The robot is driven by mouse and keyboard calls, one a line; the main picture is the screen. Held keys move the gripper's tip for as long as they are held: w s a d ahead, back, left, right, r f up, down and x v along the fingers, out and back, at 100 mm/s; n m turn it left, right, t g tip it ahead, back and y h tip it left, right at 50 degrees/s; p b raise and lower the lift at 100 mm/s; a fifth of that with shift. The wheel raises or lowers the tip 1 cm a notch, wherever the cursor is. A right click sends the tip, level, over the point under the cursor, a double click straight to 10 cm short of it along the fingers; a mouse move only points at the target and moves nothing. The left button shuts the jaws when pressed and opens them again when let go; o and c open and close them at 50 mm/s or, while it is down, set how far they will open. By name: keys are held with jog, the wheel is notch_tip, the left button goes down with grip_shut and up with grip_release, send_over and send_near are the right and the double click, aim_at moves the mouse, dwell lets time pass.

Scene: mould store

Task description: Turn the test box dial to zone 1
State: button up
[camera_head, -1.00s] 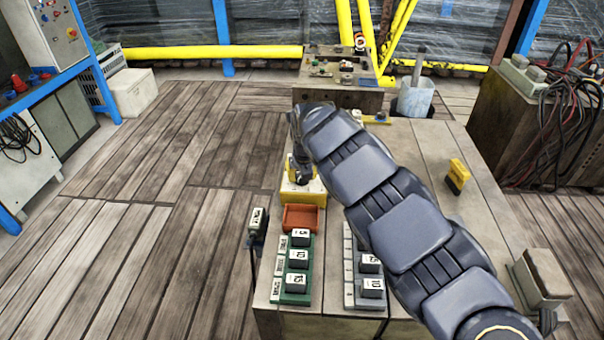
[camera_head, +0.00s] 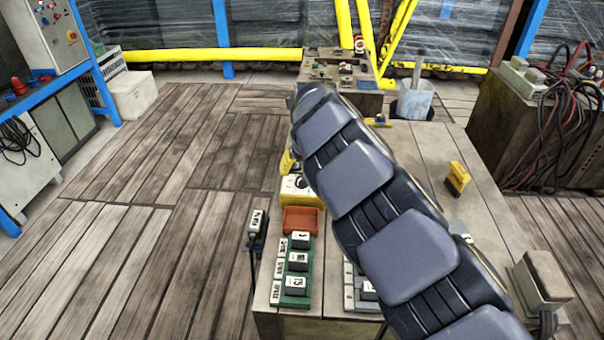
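The test box (camera_head: 302,198) is yellow with a white top face. It stands at the left edge of the worktable (camera_head: 420,160), just behind an orange tray. A small dark dial (camera_head: 299,183) shows on its white face; the zone marks are too small to read. My arm passes over the table from the lower right and covers the right edge of the box.
An orange tray (camera_head: 300,220) and a green rack (camera_head: 293,270) with numbered blocks stand in front of the box. A grey rack (camera_head: 360,297) is partly under my arm. A yellow-handled tool (camera_head: 457,177) lies at right. A labelled pendant (camera_head: 256,225) hangs at the left edge.

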jog(key=v, duration=0.6)
jog(key=shift+r, duration=0.3)
jog(key=shift+s, duration=0.1)
